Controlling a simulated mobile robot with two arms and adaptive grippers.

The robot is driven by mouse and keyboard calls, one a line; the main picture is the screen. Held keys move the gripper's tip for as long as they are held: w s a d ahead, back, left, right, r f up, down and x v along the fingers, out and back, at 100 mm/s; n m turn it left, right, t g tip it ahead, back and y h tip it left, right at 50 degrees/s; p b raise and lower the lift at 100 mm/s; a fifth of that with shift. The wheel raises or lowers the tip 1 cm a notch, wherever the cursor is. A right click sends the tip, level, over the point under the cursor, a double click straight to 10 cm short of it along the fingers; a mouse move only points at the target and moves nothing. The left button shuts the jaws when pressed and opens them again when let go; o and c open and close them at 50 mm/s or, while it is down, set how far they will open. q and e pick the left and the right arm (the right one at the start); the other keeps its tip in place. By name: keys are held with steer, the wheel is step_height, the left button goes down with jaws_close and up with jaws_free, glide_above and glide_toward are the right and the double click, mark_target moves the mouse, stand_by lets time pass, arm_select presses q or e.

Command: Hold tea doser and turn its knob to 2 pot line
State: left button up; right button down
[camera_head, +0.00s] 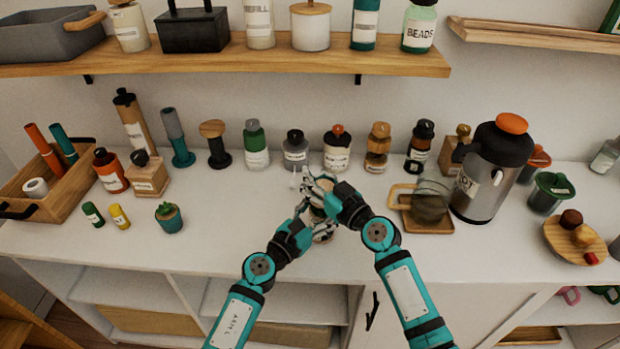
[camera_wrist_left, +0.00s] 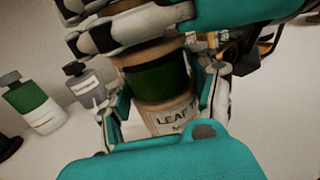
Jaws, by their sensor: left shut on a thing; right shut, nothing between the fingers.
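The tea doser (camera_wrist_left: 157,82) is a light brown cylinder with a dark green band and a label reading "LEAF T…". In the left wrist view it stands between the fingers of my left gripper (camera_wrist_left: 165,110), which is shut on it. In the head view my left gripper (camera_head: 308,212) is partly hidden, and the grippers cover most of the doser. My right gripper (camera_head: 323,184) is shut with nothing held. In the left wrist view the right gripper (camera_wrist_left: 125,30) crosses just over the doser's top, hiding the knob and its line marks. I cannot tell whether it touches.
Several jars and bottles, among them a green-topped bottle (camera_head: 256,143) and a grey one (camera_head: 295,149), line the back of the white counter. A metal pot (camera_head: 485,185) and a wooden tray (camera_head: 428,224) stand right. A shelf (camera_head: 230,58) hangs above.

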steer(key=shift+w+d+f+m+t+h, duration=0.1)
steer(key=shift+d+m+t+h, duration=0.1)
steer(key=shift+m+t+h, duration=0.3)
steer(key=shift+w+d+f+m+t+h, duration=0.15)
steer(key=shift+m+t+h, duration=0.2)
steer(key=shift+h, duration=0.25)
steer(key=shift+s+r, duration=0.1)
steer(key=c, duration=0.9)
jaws_free()
steer(key=shift+c, duration=0.2)
steer(key=shift+a+r, duration=0.1)
steer(key=v, duration=1.2)
